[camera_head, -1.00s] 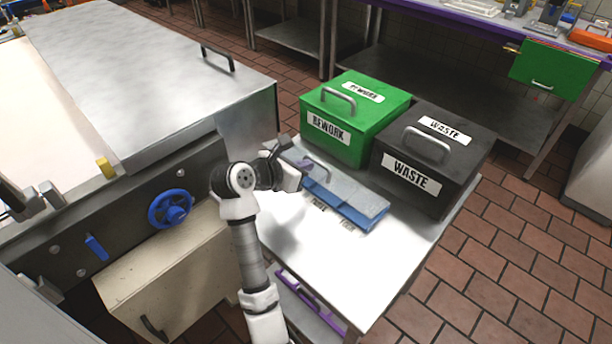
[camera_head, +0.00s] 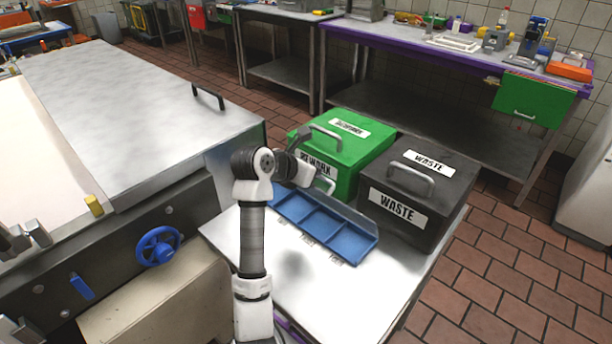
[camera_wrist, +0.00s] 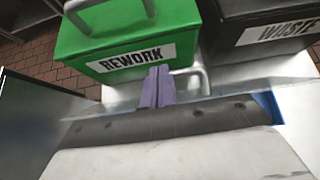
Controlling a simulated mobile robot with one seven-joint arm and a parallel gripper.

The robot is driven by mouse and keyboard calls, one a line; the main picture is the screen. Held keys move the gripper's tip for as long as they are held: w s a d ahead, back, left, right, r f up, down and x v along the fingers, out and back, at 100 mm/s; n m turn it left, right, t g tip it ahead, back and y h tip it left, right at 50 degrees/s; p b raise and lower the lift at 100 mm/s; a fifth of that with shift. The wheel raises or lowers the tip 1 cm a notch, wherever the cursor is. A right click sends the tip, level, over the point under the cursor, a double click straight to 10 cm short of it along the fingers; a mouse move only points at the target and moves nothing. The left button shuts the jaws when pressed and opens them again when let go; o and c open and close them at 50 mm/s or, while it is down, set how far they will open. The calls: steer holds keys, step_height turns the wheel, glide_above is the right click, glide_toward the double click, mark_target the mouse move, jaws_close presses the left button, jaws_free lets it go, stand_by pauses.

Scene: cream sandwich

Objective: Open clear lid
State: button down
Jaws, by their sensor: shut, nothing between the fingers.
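The blue tray (camera_head: 322,228) lies on the white worktop with its compartments uncovered in the head view. The clear lid is hard to make out; a pale handle (camera_head: 325,184), seemingly the lid's, stands at the tray's back edge, before the green box. It also shows in the wrist view as a grey handle (camera_wrist: 192,80). My gripper (camera_wrist: 158,76) has its purple fingers together and empty, beside this handle. I cannot tell whether they touch it. In the head view my arm hides the fingertips and the tray's left end.
The green REWORK box (camera_head: 350,150) and black WASTE box (camera_head: 418,190) stand close behind the tray, both closed with handles on top. A steel machine (camera_head: 130,100) with a blue handwheel (camera_head: 158,246) is at left. The worktop's front part (camera_head: 320,290) is clear.

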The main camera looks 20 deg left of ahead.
steer(key=shift+w+d, duration=0.2)
steer(key=shift+w, duration=0.4)
steer(key=shift+r, duration=0.1)
